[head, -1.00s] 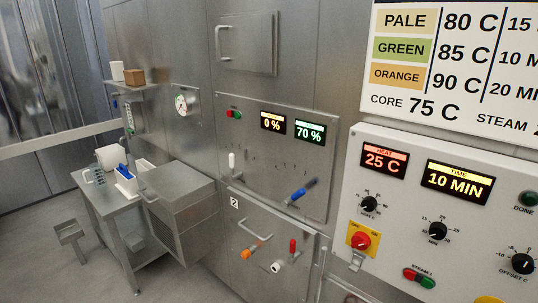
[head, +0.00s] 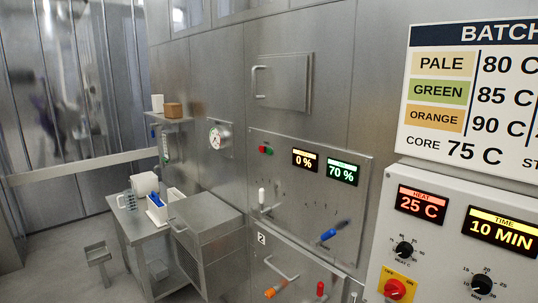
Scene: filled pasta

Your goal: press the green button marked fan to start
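The panel also carries a 0 % display (head: 305,160) and a 70 % display (head: 342,172). Neither of my grippers shows in the head view.
A white control box (head: 385,225) stands at the right with a 25 C display, a 10 MIN display and knobs. Levers with white (head: 262,197) and blue (head: 328,235) grips stick out from the panel. A steel table (head: 135,225) stands at the left; floor shows beyond.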

